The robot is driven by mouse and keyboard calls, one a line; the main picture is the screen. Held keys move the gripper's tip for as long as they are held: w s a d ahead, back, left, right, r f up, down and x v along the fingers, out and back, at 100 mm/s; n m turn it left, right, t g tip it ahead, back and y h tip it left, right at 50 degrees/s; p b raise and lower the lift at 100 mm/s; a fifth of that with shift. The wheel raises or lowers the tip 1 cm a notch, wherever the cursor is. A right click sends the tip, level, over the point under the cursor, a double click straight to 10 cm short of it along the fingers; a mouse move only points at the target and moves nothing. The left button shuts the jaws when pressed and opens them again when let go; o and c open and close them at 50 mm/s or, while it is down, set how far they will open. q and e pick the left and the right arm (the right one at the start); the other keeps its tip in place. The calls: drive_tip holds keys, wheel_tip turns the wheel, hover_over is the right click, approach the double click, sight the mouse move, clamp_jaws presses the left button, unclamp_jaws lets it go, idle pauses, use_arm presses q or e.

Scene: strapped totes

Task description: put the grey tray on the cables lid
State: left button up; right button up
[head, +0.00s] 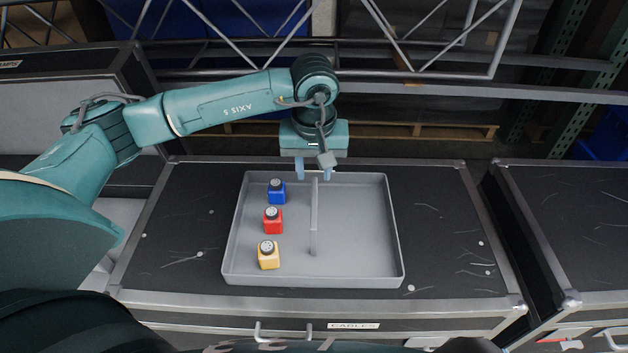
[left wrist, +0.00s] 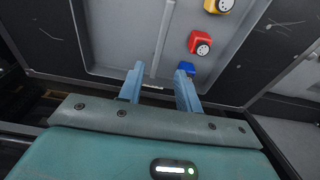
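The grey tray (head: 360,235) sits on the black cables lid (head: 185,225), whose case has a CABLES label (head: 353,325) on its front. A divider (head: 314,225) splits the tray. Its left part holds a blue block (head: 276,193), a red block (head: 273,222) and a yellow block (head: 268,257), each with a round top. My left gripper (head: 314,173) is open and empty at the tray's far wall, one finger each side of the divider's line. In the left wrist view the tray (left wrist: 120,40) lies beyond the open fingers (left wrist: 158,75). I cannot tell if they touch it. My right gripper is out of view.
Another black case (head: 575,225) stands at the right, across a narrow gap. A case with a raised lid (head: 70,85) is at the left. A metal truss (head: 420,60) and a wooden pallet (head: 420,130) are behind. The lid is bare on both sides of the tray.

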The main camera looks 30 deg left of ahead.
use_arm(q)
drive_tip(key=s+d+n+g+h, duration=0.3)
drive_tip(key=s+d+h, duration=0.35)
drive_tip(key=d, duration=0.45)
drive_tip(key=s+d+n+g+h, duration=0.2)
drive_tip(key=s+d+h, duration=0.3)
drive_tip(key=s+d, duration=0.4)
drive_tip(key=s+d+r+n+t+h, duration=0.2)
drive_tip(key=d+r+n+h, duration=0.4)
drive_tip(key=r+n+h, duration=0.5)
drive_tip(key=w+a+f+n+t+y, duration=0.25)
drive_tip(key=a+n+t+y, duration=0.2)
drive_tip(key=n+t, duration=0.85)
drive_tip(key=w+a+f+n+t+y, duration=0.25)
drive_tip(key=a+n+t+y, duration=0.35)
drive_tip(key=n, duration=1.4)
drive_tip(key=s+a+f+n+g+y, duration=0.1)
drive_tip(key=s+a+f+n+y, duration=0.1)
drive_tip(key=f+n, duration=0.4)
drive_tip(key=s+a+f+n+g+y, duration=0.2)
drive_tip(key=s+a+f+n+y, duration=0.1)
drive_tip(key=a+f+n+y, duration=0.2)
wheel_tip(320, 180, down, 2)
drive_tip(key=n, duration=0.4)
drive_tip(key=shift+f+n, duration=0.15)
drive_tip(key=shift+n, duration=0.25)
